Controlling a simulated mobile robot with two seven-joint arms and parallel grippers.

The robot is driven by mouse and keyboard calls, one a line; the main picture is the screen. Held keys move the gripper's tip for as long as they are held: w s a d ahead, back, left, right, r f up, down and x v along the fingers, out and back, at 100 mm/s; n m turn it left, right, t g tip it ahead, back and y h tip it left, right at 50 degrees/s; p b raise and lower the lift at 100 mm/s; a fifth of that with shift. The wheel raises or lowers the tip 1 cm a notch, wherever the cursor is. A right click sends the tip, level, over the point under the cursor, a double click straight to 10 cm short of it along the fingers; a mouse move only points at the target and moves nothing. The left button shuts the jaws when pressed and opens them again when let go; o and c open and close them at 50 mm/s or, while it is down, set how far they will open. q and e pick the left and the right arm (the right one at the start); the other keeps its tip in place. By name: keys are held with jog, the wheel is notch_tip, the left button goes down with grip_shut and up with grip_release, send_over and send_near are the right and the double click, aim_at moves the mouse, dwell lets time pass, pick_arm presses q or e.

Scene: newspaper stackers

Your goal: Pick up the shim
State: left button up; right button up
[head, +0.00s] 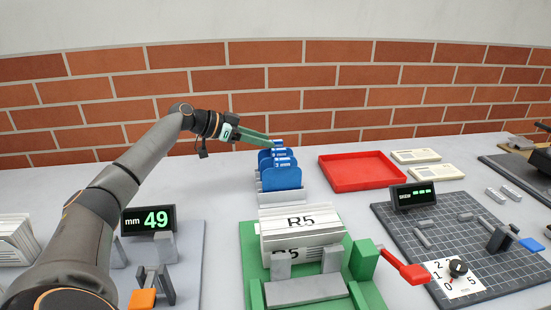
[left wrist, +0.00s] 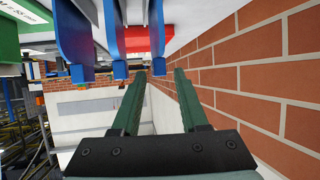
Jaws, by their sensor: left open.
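Several blue plates with white labels (head: 280,172), which look like the shims, stand in a row in a light grey rack (head: 282,196) at the back middle of the table. The labels are too small to read. My left gripper (head: 271,142) has long green fingers and reaches in from the left, at the top of the rearmost blue plate. The blue plates (left wrist: 112,45) hang into the top of that view, the nearest one (left wrist: 156,40) just beyond the fingertips. My right gripper is not seen.
A red tray (head: 363,187) lies right of the rack. A stack of R5 papers (head: 301,232) stands in a green fixture (head: 247,240) in front. A display reading 49 mm (head: 148,219) is at left. A brick wall (head: 330,95) rises close behind the gripper.

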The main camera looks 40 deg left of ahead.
pick_arm(q)
jog(key=x, duration=0.4)
jog(key=shift+w+d+f+p, duration=0.15)
jog(key=shift+d+f+p, duration=0.15)
jog(key=shift+p, duration=0.1)
jog(key=shift+a, duration=0.1)
grip_shut()
